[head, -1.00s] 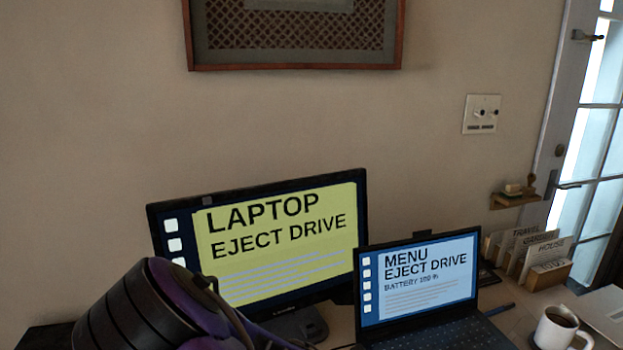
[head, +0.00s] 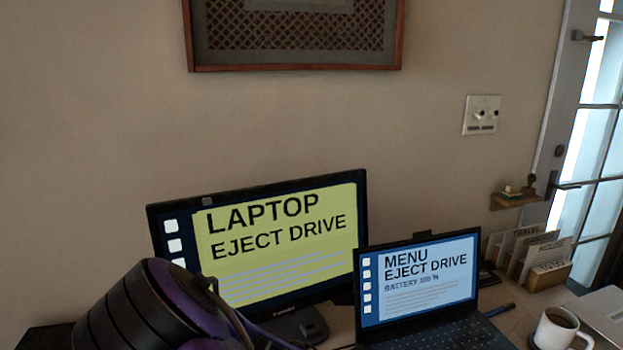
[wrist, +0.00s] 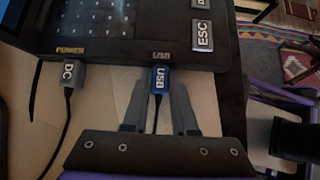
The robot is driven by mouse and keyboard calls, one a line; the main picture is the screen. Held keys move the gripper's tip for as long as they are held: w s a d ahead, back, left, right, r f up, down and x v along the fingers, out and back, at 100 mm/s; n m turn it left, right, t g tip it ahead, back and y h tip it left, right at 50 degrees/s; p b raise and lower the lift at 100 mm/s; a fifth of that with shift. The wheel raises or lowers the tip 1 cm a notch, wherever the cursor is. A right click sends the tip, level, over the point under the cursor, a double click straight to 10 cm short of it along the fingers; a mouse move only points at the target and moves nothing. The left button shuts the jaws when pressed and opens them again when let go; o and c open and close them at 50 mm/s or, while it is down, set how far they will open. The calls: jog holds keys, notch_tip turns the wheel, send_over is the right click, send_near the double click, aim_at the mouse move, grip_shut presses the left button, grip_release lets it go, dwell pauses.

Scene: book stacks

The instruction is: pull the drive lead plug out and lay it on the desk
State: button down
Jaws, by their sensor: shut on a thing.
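The blue plug marked USB (wrist: 159,79) is at the laptop's edge, under the printed label USB, with a dark lead running back from it. Its front end meets the edge; whether it is fully seated cannot be told. My gripper (wrist: 159,90) is shut on this plug, one grey finger on each side. A grey plug marked DC (wrist: 70,75) sits left of it, under the label POWER. The laptop (wrist: 120,50) also shows in the head view, its screen (head: 418,280) reading MENU, EJECT DRIVE. My gripper's fingers are hidden in the head view.
A monitor (head: 285,240) reading LAPTOP, EJECT DRIVE stands behind my arm, left of the laptop. A mug (head: 556,327) and a card holder (head: 548,277) stand at the right. Bare pale desk (wrist: 105,110) shows between the two leads. A patterned rug (wrist: 270,55) lies beyond the desk edge.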

jog(key=shift+a, duration=0.15)
jog(key=shift+s+a+p, duration=0.25)
jog(key=shift+a, duration=0.65)
jog(key=shift+s+a+p, duration=0.2)
jog(key=shift+a, duration=0.75)
jog(key=shift+s+a+p, duration=0.25)
jog(key=shift+a, duration=0.65)
